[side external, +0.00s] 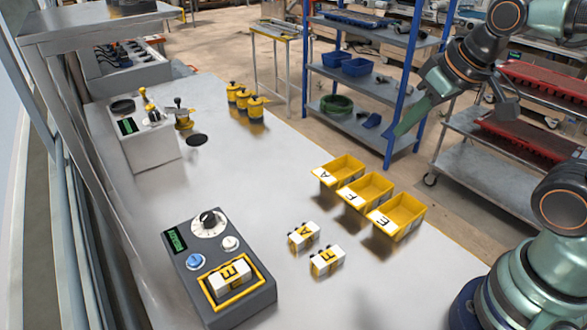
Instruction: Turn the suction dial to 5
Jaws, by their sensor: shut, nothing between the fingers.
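A dark control box (234,311) stands at the front left of the table. On it is a black dial (209,219) on a round white scale. Its marks are too small for me to read. A small green display (175,240) sits to the dial's left. A grey box (150,153) farther back also carries a small dial (155,117) and a display (128,126). I cannot tell from labels which dial is for suction. My gripper (400,130) is shut and empty, raised at the upper right, far from both boxes.
A white block marked E (230,276) sits in a yellow frame on the control box. Blocks marked A (304,235) and F (327,260) lie to its right. Yellow bins A (340,170), F (367,190) and E (398,215) line the right edge. Yellow canisters (256,108) stand behind. The table's middle is clear.

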